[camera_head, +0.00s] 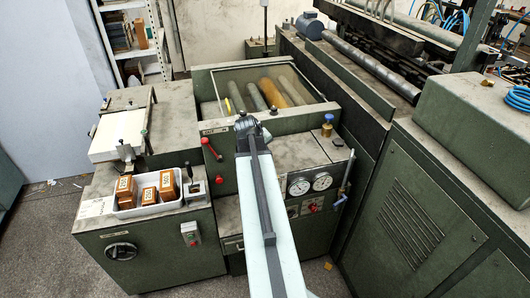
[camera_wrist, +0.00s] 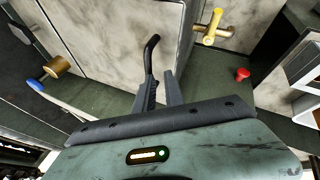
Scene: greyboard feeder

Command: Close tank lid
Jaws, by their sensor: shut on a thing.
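The tank (camera_head: 308,114) is a green-framed box in the middle of the machine, with several rollers showing inside it. I cannot tell whether a clear lid lies over the rollers. My gripper (camera_head: 246,124) is at the tank's front edge in the head view, at the end of my pale arm. In the wrist view my gripper (camera_wrist: 160,88) is shut on a dark bent handle (camera_wrist: 151,52), which sticks out beyond the fingers. The handle's base is hidden behind the fingers, so I cannot see what it joins.
A red lever (camera_head: 212,150) is left of my gripper. A brass valve with a blue top (camera_head: 327,125) and two gauges (camera_head: 310,184) are to the right. A white tray (camera_head: 150,209) of brown boxes stands front left. A yellow-handled valve (camera_wrist: 214,24) shows in the wrist view.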

